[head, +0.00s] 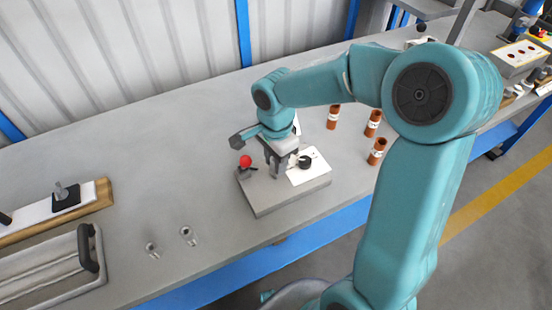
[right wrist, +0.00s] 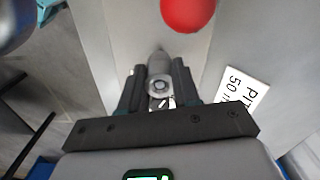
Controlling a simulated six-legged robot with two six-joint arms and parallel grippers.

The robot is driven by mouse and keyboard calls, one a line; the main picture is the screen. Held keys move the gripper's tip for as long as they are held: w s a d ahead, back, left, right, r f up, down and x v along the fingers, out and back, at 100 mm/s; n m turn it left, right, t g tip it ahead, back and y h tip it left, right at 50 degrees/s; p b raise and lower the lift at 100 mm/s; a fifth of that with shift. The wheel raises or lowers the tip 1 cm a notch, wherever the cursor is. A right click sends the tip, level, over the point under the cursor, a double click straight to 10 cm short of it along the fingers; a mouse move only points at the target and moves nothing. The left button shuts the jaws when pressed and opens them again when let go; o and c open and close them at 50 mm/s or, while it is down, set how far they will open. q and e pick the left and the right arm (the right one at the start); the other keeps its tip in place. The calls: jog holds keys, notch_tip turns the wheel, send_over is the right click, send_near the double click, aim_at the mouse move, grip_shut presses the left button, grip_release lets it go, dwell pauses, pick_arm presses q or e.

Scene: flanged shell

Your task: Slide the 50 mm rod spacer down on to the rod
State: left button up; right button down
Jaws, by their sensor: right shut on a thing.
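My right gripper (head: 281,173) points down over a grey fixture block (head: 270,203) on the bench. In the right wrist view its two fingers (right wrist: 160,92) are shut on a small grey round part with a hole, the rod spacer (right wrist: 160,85). A grey pointed shape (right wrist: 158,58) shows just beyond the spacer; I cannot tell whether it is the rod. The fingers hide the spacer in the head view, and I cannot tell whether it is around the rod. My left gripper is not in view.
A red ball knob (head: 246,161) stands beside the gripper on the block. A white label plate (head: 306,173) carries a black round part (head: 304,161). Two small metal cylinders (head: 188,236) and several brown labelled cylinders (head: 333,117) stand on the bench.

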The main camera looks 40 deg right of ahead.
jog(key=shift+f+b, duration=1.15)
jog(key=shift+f, duration=0.15)
jog(key=c, duration=0.7)
grip_release()
jog(key=shift+c, duration=0.2)
notch_tip(320, 180, up, 16)
jog(key=p, duration=0.2)
jog(key=shift+r+p, duration=0.2)
jog(key=shift+p, duration=0.2)
